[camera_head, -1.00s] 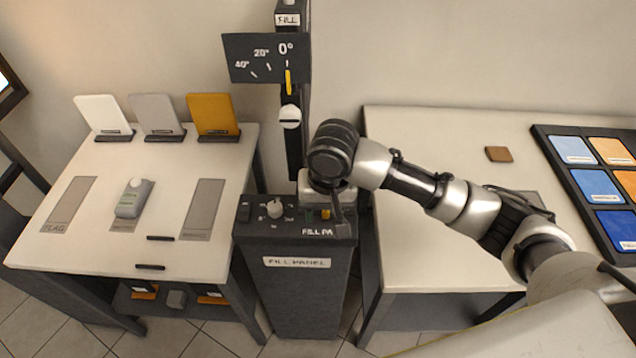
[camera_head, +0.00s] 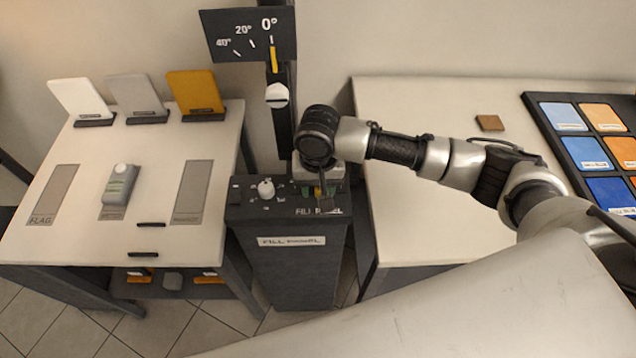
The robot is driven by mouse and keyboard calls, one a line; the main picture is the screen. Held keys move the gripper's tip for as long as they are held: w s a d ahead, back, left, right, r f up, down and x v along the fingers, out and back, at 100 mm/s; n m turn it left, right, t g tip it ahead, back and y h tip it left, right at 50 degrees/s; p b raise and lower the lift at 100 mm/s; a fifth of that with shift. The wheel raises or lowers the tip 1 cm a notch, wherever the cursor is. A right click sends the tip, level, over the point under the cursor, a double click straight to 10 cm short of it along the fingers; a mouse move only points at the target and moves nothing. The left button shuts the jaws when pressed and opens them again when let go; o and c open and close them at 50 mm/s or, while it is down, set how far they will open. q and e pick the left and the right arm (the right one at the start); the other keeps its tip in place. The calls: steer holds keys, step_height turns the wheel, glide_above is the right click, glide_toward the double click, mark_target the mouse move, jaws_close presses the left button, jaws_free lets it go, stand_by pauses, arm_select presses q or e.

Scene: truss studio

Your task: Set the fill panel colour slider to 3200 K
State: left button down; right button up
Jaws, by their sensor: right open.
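The fill panel (camera_head: 290,262) is a dark pedestal with a sloped control top and a "FILL PANEL" label on its front. A white knob (camera_head: 266,189) stands at the left of its top. My right gripper (camera_head: 322,200) is over the right part of the top, pointing down and open. Small green and yellow bits of the panel's controls (camera_head: 318,190) show by the fingers. The colour slider and its scale are mostly hidden by the gripper, so its setting cannot be read. My left gripper is not in view.
A dark tilt sign (camera_head: 248,35) with a yellow pointer at 0° stands on the post behind. The right table (camera_head: 420,240) bears colour swatches (camera_head: 590,150) and a brown block (camera_head: 490,122).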

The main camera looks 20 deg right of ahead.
mark_target(292, 194)
steer(key=c, duration=0.7)
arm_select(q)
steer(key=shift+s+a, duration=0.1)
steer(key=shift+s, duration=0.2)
arm_select(e)
jaws_close()
